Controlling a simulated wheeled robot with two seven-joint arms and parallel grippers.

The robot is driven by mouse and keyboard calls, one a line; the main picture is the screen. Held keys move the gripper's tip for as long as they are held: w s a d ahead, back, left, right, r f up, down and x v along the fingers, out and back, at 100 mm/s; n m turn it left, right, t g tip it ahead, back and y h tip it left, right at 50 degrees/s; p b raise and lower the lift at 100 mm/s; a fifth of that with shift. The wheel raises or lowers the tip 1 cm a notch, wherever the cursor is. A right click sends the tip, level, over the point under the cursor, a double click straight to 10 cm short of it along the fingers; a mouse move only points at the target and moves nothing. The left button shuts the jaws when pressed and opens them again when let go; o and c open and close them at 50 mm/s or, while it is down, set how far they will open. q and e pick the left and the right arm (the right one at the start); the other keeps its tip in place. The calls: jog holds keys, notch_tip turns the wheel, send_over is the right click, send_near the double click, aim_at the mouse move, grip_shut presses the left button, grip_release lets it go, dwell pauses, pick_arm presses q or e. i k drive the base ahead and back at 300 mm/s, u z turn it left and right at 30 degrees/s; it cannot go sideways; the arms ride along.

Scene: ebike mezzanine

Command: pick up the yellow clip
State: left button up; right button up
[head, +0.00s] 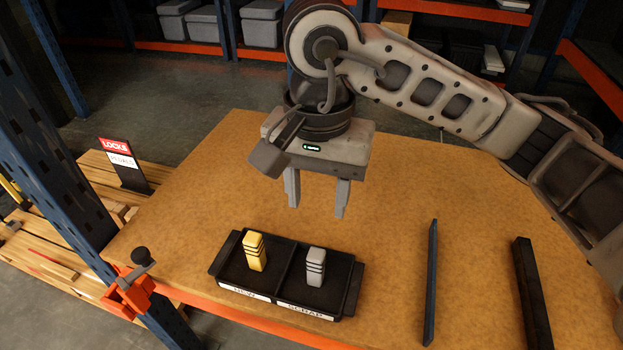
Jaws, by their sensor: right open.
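The yellow clip (255,251) stands upright in the left compartment of a black two-part tray (352,290) near the front edge of the table. A grey clip (315,266) of similar shape stands in the right compartment. My right gripper (317,205) is open and empty, its two fingers pointing down above the table, behind and above the tray. It is apart from both clips. My left gripper does not show.
The wooden table (400,240) is clear around the tray. Two dark bars (430,284) and (537,295) lie to the right. An orange clamp (130,288) sits at the left front edge. A blue rack post (45,150) rises at left, near a "LOCKS" sign (116,147).

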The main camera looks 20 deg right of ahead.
aim_at(253, 244)
jog(key=k, duration=1)
